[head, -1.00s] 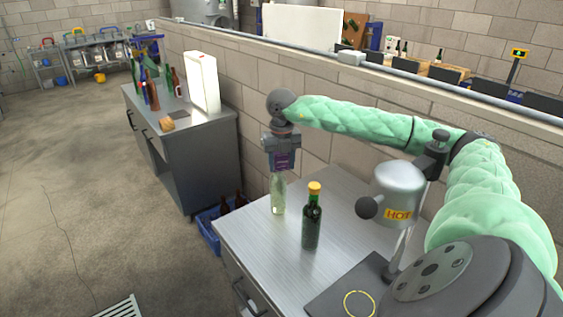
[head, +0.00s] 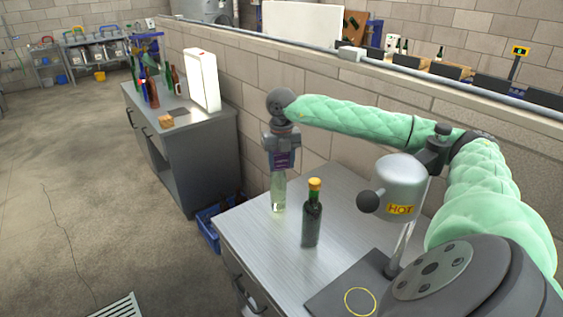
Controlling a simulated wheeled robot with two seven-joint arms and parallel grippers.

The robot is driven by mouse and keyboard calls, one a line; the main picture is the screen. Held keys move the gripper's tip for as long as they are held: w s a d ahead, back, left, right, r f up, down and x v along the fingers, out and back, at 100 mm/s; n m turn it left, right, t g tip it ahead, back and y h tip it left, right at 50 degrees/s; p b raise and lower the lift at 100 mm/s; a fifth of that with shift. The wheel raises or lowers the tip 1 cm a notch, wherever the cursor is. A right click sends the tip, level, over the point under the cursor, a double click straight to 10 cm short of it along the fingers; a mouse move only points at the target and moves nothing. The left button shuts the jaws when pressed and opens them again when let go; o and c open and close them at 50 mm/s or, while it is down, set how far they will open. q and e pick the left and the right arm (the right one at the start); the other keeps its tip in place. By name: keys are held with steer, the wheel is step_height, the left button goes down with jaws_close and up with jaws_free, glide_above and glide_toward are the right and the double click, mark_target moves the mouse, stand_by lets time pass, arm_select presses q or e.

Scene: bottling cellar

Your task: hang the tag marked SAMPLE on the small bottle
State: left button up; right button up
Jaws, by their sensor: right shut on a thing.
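My right gripper (head: 281,152) is shut and points down, directly above a clear glass bottle (head: 278,195). A small purple tag (head: 282,160) with pale marks shows between its fingers; the writing is too small to read. The tag is at the top of the clear bottle, and I cannot tell whether it is around the neck or only in front of it. The clear bottle stands upright near the far left edge of the metal bench. A dark green bottle (head: 312,217) with an orange cap stands upright to its right and nearer. My left gripper is not in view.
The metal bench (head: 255,242) is bare around the bottles. A grey device marked HOT (head: 400,186) stands to the right on a dark base (head: 330,297) with a yellow ring. A block wall (head: 330,152) runs behind. A blue crate (head: 208,232) is on the floor.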

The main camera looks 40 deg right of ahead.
mark_target(281, 172)
steer(key=shift+f+b, duration=2.2)
steer(key=shift+f, duration=0.05)
stand_by(1.3)
steer(key=o, duration=0.7)
steer(key=shift+r, duration=0.25)
stand_by(0.5)
steer(key=shift+r+p, duration=1.7)
steer(key=shift+r, duration=2.1)
